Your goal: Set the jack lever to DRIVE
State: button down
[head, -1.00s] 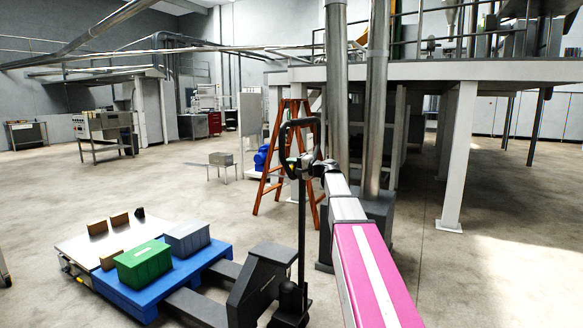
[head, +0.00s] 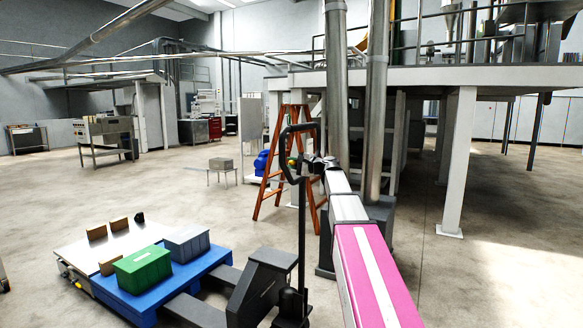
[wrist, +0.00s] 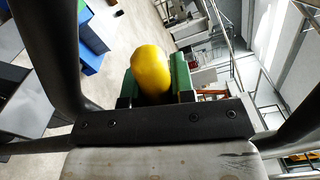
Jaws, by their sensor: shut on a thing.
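The jack lever ends in a yellow knob (wrist: 152,70) that sits between the green finger pads of my gripper (wrist: 155,85) in the wrist view. My gripper (head: 303,166) is shut on this knob, at the inner side of the handle loop in the head view. The black handle loop (head: 283,143) stands upright on the post of the pallet jack (head: 262,285). Dark handle bars flank my gripper in the wrist view. The lever's shaft and any setting marks are hidden or too small to read.
The jack's forks run to a blue pallet (head: 170,292) with a green box (head: 143,268) and a grey box (head: 187,243). An orange ladder (head: 267,170) and metal columns (head: 375,100) stand behind my arm. Open floor lies at the left and right.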

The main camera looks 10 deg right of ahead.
jog(key=c, duration=1.2)
grip_release()
jog(key=shift+c, duration=0.2)
jog(key=shift+d, duration=0.1)
jog(key=v, duration=1)
jog(key=shift+s+d, duration=0.25)
jog(key=s+a+f+n+g+h, duration=0.1)
jog(key=s+a+f+g+h, duration=0.2)
jog(key=f, duration=0.7)
jog(key=s+a+f+n+g+h, duration=0.15)
jog(key=s+f, duration=0.25)
jog(key=f, duration=0.5)
jog(key=s+a+f+n+g+h, duration=0.15)
jog(key=s+a+f, duration=0.25)
jog(key=f, duration=0.6)
jog(key=s+d+f+n+g+h, duration=0.1)
jog(key=s+f+n+g+h, duration=0.3)
jog(key=s+f, duration=1.6)
jog(key=s+n+h, duration=0.1)
jog(key=n+h, duration=0.1)
jog(key=h, duration=0.2)
jog(key=shift+g+h, duration=0.3)
